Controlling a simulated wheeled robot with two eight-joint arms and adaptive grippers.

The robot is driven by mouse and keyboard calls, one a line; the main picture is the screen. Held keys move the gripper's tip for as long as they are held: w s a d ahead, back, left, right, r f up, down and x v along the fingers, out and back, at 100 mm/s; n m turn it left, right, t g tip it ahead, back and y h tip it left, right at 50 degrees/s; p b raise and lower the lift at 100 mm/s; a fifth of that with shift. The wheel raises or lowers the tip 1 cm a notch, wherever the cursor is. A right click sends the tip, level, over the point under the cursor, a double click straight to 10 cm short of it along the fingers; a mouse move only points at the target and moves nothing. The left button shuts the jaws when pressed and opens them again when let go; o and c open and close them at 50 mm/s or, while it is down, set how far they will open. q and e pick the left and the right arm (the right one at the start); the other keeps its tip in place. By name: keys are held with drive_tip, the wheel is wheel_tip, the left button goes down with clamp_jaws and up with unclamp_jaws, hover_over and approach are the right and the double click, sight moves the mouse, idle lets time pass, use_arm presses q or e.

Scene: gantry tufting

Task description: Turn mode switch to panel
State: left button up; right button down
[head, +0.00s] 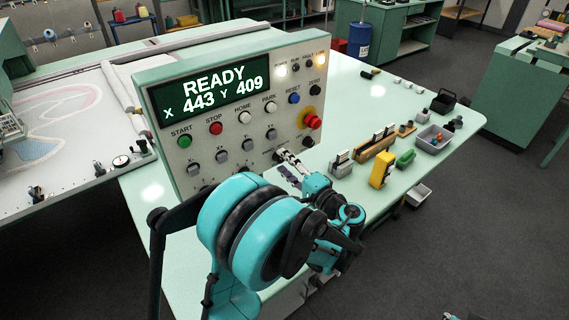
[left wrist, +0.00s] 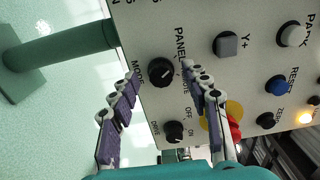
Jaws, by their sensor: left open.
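The mode switch is a round black knob on the cream control panel (head: 208,178). In the left wrist view the knob (left wrist: 161,72) has a pale pointer line and lies beside the PANEL lettering. Another label beside it is partly hidden by a finger. I cannot tell surely which label the pointer faces. My left gripper (left wrist: 162,77) is open, its two purple-padded fingers on either side of the knob in that view; contact cannot be told. In the head view the left gripper (head: 288,161) reaches the panel's lower right, by the dark knob (head: 279,155).
The DRIVE knob (left wrist: 174,131) and the red emergency button (head: 313,120) are close to the fingers. Push buttons and grey keys fill the panel, under a READY display (head: 212,94). A yellow tool (head: 381,170), wooden rack and grey bin (head: 434,139) stand right on the green table.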

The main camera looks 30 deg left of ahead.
use_arm(q)
drive_tip(key=v, duration=1.1)
drive_tip(key=shift+s+d, duration=0.15)
drive_tip(key=shift+d, duration=0.15)
drive_tip(key=shift+a, duration=0.15)
drive_tip(key=s+a+f+g+h, duration=0.1)
drive_tip(key=s+a+f+h, duration=0.35)
drive_tip(key=h, duration=0.25)
drive_tip(key=s+d+f+n+t+h, duration=0.1)
drive_tip(key=s+d+n+h, duration=0.3)
drive_tip(key=s+d+h, duration=0.4)
drive_tip(key=shift+s+d+f+h, duration=0.25)
drive_tip(key=shift+s+f+h, duration=0.35)
drive_tip(key=shift+f+h, duration=0.2)
